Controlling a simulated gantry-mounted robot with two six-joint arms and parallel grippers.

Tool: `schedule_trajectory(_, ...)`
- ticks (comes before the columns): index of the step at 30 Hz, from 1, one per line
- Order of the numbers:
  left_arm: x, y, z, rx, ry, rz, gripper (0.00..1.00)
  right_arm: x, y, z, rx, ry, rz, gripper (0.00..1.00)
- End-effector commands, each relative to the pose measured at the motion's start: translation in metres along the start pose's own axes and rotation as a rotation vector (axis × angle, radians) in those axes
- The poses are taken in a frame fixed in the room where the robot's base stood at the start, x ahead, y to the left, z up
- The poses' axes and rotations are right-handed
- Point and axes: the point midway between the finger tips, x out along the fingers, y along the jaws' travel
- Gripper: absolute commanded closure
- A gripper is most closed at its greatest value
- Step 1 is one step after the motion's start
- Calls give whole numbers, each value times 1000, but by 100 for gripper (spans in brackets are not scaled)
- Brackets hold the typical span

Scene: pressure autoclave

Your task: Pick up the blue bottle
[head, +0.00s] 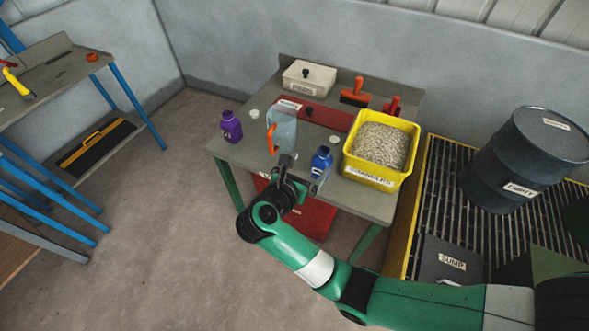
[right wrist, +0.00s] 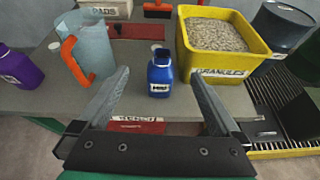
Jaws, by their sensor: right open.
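The blue bottle (head: 321,160) stands upright on the grey table near its front edge, just left of the yellow granules bin. My right gripper (head: 301,176) is at the front edge of the table, close to the bottle's left and front. In the right wrist view my right gripper (right wrist: 162,90) is open, its two fingers wide apart with nothing between them. My left gripper is not in view.
A clear jug with an orange handle (head: 283,128) and a purple bottle (head: 231,127) stand left of the blue bottle. The yellow granules bin (head: 370,178) stands close on its right. A white box (head: 309,78) and red-orange tools (head: 355,93) lie at the back.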

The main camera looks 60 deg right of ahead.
Motion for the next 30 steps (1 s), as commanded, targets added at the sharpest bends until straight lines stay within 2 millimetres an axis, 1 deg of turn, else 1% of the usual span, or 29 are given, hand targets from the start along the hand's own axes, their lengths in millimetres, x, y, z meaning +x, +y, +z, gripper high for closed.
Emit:
schedule_trajectory(1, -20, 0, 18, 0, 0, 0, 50, 11, -2, -28, -10, -1, -2, 0)
schedule_trajectory(4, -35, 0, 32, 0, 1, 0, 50, 19, -5, -51, -21, -1, -3, 0)
schedule_trajectory(6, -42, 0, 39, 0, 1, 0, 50, 23, -6, -62, -25, -1, -3, 0)
schedule_trajectory(8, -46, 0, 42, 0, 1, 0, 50, 25, -6, -68, -26, -2, -2, 0)
schedule_trajectory(14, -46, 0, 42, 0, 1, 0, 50, 26, -6, -67, -25, -2, -2, 0)
schedule_trajectory(17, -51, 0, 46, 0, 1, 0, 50, 39, -6, -69, -25, -1, -5, 0)
schedule_trajectory(21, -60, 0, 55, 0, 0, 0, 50, 67, -6, -70, -25, -2, -6, 0)
schedule_trajectory(24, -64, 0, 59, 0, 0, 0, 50, 82, -6, -68, -24, -3, -4, 0)
schedule_trajectory(27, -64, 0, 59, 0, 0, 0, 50, 89, -5, -66, -24, -2, -2, 0)
schedule_trajectory(30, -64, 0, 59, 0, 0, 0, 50, 90, -5, -65, -25, -2, -1, 0)
